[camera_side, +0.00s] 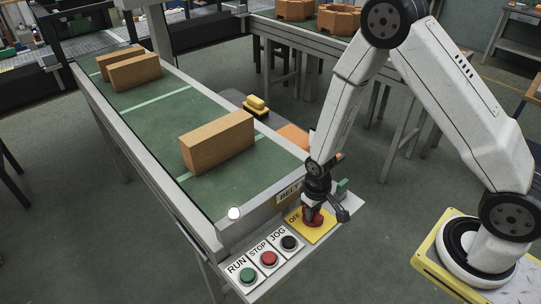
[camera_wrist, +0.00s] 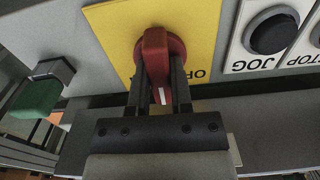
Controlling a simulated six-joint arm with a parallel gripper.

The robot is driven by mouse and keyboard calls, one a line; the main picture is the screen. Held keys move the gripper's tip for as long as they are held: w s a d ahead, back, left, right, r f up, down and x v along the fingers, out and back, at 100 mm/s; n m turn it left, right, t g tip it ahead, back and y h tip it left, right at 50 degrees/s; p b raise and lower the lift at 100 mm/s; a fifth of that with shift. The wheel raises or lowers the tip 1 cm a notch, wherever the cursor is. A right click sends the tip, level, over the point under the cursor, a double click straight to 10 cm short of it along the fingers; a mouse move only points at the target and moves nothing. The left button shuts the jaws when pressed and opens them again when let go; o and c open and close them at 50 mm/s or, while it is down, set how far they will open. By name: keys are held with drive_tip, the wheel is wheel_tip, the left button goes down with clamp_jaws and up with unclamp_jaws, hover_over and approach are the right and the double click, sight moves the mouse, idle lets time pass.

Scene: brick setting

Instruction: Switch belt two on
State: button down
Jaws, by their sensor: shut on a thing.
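A red rotary switch (camera_wrist: 155,45) sits on a yellow plate (camera_wrist: 112,30) in the wrist view. Its handle runs up and down there, with a white mark near the lower end. Part of an OFF label shows beside it, upside down. My gripper (camera_wrist: 163,82) is shut on the handle, one finger on each side. In the side view my gripper (camera_side: 313,205) points down at the red switch (camera_side: 318,222) and hides most of it. The BELT sign (camera_side: 288,196) is partly hidden by my gripper, so its number cannot be read.
Left of the yellow plate are the green RUN button (camera_side: 247,275), red STOP button (camera_side: 269,258) and black JOG button (camera_side: 289,243). The green belt (camera_side: 150,130) carries several tan bricks (camera_side: 218,141). A green-ended bracket (camera_wrist: 35,97) stands close to the gripper.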

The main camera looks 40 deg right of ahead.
drive_tip(key=m, duration=0.8)
drive_tip(key=shift+m, duration=0.3)
idle(0.5)
drive_tip(key=c, duration=0.5)
unclamp_jaws()
drive_tip(key=shift+r, duration=0.15)
drive_tip(key=shift+r, duration=3.75)
